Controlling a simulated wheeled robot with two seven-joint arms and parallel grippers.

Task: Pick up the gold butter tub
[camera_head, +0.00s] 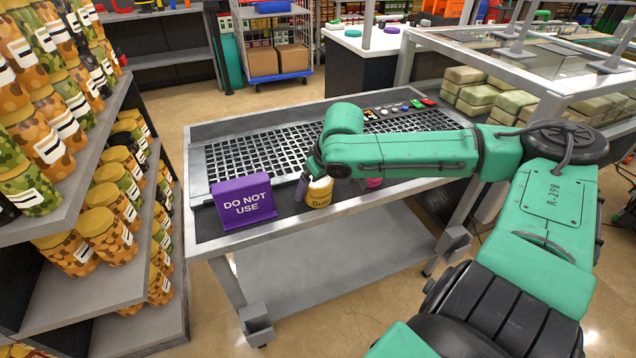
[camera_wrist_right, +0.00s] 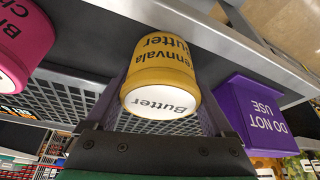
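The gold butter tub (camera_head: 319,192) has a white lid and stands at the front edge of the table, right of the purple sign. In the right wrist view the tub (camera_wrist_right: 166,68) appears upside down, its lid toward the camera. My right gripper (camera_head: 308,185) reaches it from the right arm, with purple fingers. In the wrist view the fingers of this gripper (camera_wrist_right: 163,110) lie on both sides of the tub, close to it. I cannot tell whether they press on it. No lift off the table is clear. My left gripper is not in view.
A purple "DO NOT USE" sign (camera_head: 243,200) stands left of the tub. A pink tub (camera_wrist_right: 20,40) stands on the other side, mostly behind my arm in the head view. The table (camera_head: 215,243) carries a black grid (camera_head: 260,153). Shelves of camouflage jars (camera_head: 108,235) stand at left.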

